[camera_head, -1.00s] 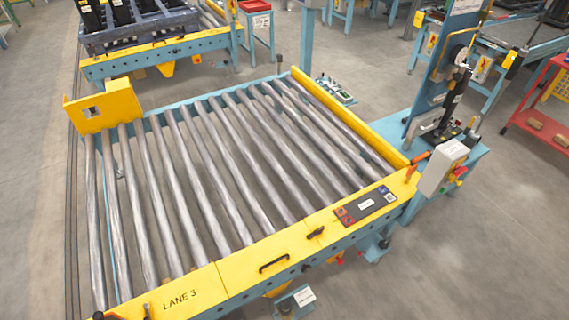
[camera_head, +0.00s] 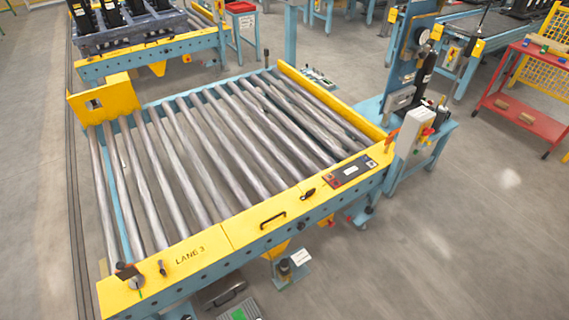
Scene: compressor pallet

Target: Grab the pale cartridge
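I cannot make out a pale cartridge for certain in the head view. Neither of my grippers shows in the view. Black upright cylinder-like units (camera_head: 108,14) stand on a dark pallet (camera_head: 130,38) at the top left, but they are not pale.
An empty roller conveyor (camera_head: 215,150) marked LANE 3 fills the middle, with a yellow front rail (camera_head: 250,222). A blue stand with a gauge (camera_head: 424,37) is at its right end. A red cart (camera_head: 525,90) stands at the far right. Grey floor (camera_head: 470,240) is clear at the lower right.

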